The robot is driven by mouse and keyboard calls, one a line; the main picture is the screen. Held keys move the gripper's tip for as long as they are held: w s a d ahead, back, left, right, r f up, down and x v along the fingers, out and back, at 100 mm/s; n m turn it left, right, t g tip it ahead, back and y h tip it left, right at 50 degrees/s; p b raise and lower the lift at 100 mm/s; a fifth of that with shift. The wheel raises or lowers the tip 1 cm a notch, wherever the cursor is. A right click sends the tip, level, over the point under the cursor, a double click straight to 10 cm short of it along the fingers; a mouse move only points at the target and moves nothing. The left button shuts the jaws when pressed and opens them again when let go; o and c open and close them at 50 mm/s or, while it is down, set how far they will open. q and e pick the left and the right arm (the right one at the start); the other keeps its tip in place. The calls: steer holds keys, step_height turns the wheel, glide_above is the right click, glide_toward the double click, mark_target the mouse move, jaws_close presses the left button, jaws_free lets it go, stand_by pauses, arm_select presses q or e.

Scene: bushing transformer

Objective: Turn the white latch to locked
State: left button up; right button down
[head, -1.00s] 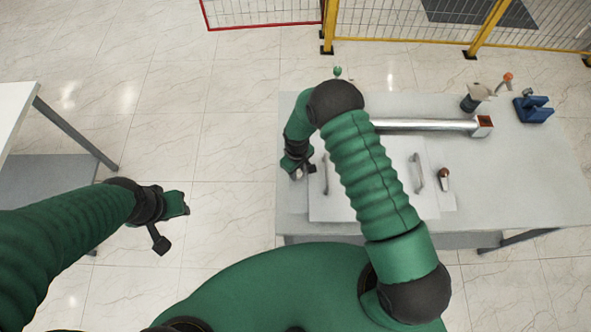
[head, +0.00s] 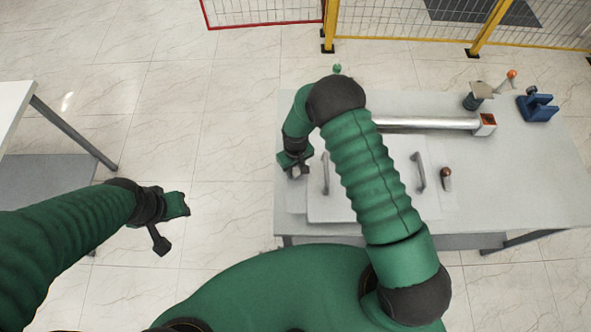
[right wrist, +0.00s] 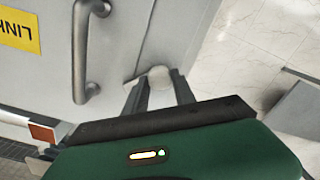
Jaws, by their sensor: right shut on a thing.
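The white latch shows as a pale round knob (right wrist: 160,78) between the fingers of my right gripper (right wrist: 158,92) in the right wrist view. It sits at the edge of the light grey panel. In the head view my right gripper (head: 296,172) reaches down at the panel's left edge, beside the left handle. It is shut on the latch, which it mostly hides there. I cannot tell the latch's exact angle. My left gripper (head: 176,205) hangs over the floor left of the table, away from the latch; its finger gap is not clear.
The panel (head: 385,172) carries two grey bar handles (head: 325,172) (head: 419,171). A red-topped lever (head: 446,178) stands right of it. A metal tube (head: 425,124), a blue fixture (head: 537,107) and other parts lie behind. The table's right front is clear.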

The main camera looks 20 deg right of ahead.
steer(key=shift+d+f+m+b, duration=0.15)
steer(key=shift+f+m+b, duration=0.15)
steer(key=shift+m, duration=0.2)
steer(key=m+b, duration=0.2)
steer(key=m, duration=0.1)
steer(key=shift+a+r+m, duration=0.1)
steer(key=shift+a+m, duration=0.1)
steer(key=shift+m, duration=0.1)
steer(key=m+b, duration=0.1)
steer(key=m, duration=0.1)
steer(key=shift+d+m+b, duration=0.15)
steer(key=shift+m+b, duration=0.25)
steer(key=m+b, duration=0.1)
steer(key=m, duration=0.2)
steer(key=shift+s+r+m, duration=0.1)
steer(key=shift+m, duration=0.2)
steer(key=shift+m+b, duration=0.35)
steer(key=shift+m, duration=1.75)
steer(key=shift+r, duration=0.1)
steer(key=c, duration=1)
jaws_free()
steer(key=shift+c, duration=0.2)
